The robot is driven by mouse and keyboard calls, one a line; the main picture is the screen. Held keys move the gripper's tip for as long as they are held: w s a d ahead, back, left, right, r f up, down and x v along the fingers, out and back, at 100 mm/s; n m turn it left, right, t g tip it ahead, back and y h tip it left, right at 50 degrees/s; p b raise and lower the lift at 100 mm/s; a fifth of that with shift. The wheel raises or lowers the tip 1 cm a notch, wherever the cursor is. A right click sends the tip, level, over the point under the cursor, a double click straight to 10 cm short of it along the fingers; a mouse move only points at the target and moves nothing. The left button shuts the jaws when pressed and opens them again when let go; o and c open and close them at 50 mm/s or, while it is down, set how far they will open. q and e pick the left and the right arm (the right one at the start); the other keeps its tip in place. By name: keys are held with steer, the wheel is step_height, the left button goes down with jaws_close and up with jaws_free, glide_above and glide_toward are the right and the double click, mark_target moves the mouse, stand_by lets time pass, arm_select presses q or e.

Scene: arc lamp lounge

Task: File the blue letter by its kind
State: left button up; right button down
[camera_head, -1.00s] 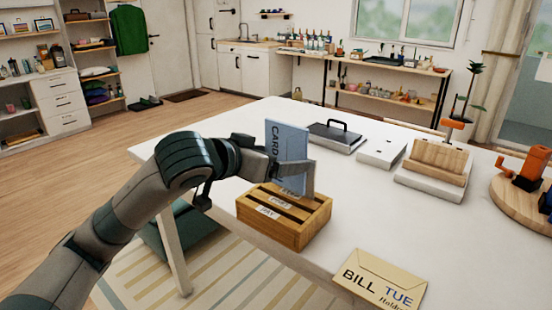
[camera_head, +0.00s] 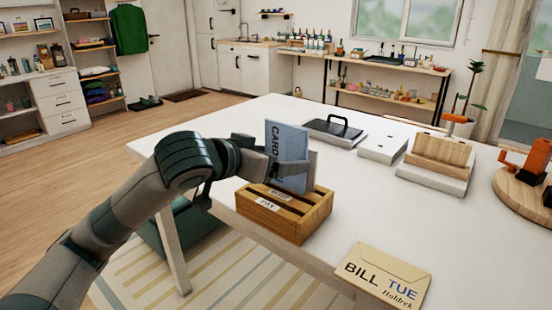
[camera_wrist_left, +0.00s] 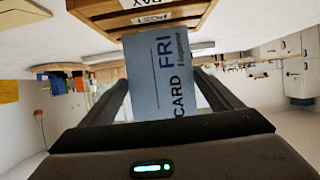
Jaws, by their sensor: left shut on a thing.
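The blue letter (camera_head: 287,143) stands upright in the head view, with CARD printed along it. In the left wrist view the letter (camera_wrist_left: 165,75) shows CARD and FRI. My left gripper (camera_head: 303,170) is shut on it, over the back part of the wooden sorter (camera_head: 312,218). The sorter has labelled slots; the front label reads PAY, and the one behind it is small. The letter's lower end is at the sorter's top; the gripper hides it, so I cannot tell how deep it sits. My right gripper is not in view.
A tan envelope (camera_head: 382,278) reading BILL TUE lies at the table's front edge. Behind the sorter are a dark-topped tray with a handle (camera_head: 332,131), a white box (camera_head: 382,144) and a wooden holder (camera_head: 438,155). The white table (camera_head: 360,205) is clear between sorter and holder.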

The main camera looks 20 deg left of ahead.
mark_target(284, 182)
arm_select(q)
steer(key=b, duration=0.2)
steer(key=shift+b, duration=0.35)
stand_by(2.9)
steer(key=shift+f+b, duration=3.2)
steer(key=shift+b, duration=0.5)
steer(key=o, duration=1)
steer(key=shift+s+r, duration=0.1)
steer(key=shift+s, duration=0.05)
